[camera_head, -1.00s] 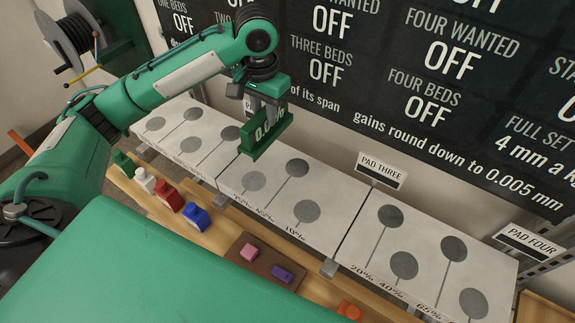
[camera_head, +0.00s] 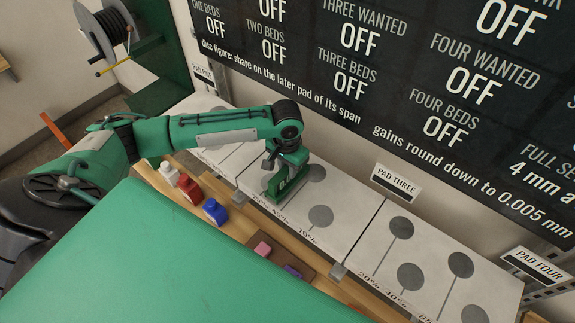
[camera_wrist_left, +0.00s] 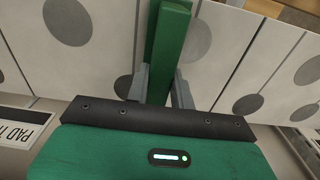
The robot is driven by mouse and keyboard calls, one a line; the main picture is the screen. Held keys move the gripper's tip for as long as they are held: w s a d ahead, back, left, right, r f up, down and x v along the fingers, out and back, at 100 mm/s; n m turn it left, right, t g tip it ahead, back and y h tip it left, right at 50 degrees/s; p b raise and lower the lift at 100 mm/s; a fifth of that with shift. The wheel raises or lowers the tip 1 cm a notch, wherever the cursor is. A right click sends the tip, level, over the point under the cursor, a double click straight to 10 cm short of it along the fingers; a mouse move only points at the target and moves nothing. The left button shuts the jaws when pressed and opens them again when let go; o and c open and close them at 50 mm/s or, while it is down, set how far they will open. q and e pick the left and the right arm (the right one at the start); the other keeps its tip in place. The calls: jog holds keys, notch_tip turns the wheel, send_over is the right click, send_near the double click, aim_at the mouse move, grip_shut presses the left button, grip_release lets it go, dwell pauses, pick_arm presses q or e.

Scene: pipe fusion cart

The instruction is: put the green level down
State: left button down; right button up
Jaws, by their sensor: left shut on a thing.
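In the left wrist view the level (camera_wrist_left: 166,45) stands between the two grey fingers of my left gripper (camera_wrist_left: 162,85), with discs on either side. The pad surface directly beneath the level is hidden. My right gripper is not in view.
A pink block (camera_head: 262,249) and a purple block (camera_head: 292,271) lie nearby. The PAD THREE sign (camera_head: 396,183) and dark board (camera_head: 400,75) are behind.

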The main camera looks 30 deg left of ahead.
pick_arm(q)
jog(key=shift+f, duration=0.15)
jog(key=c, duration=1.6)
grip_release()
jog(key=shift+f, duration=0.1)
jog(key=o, duration=0.4)
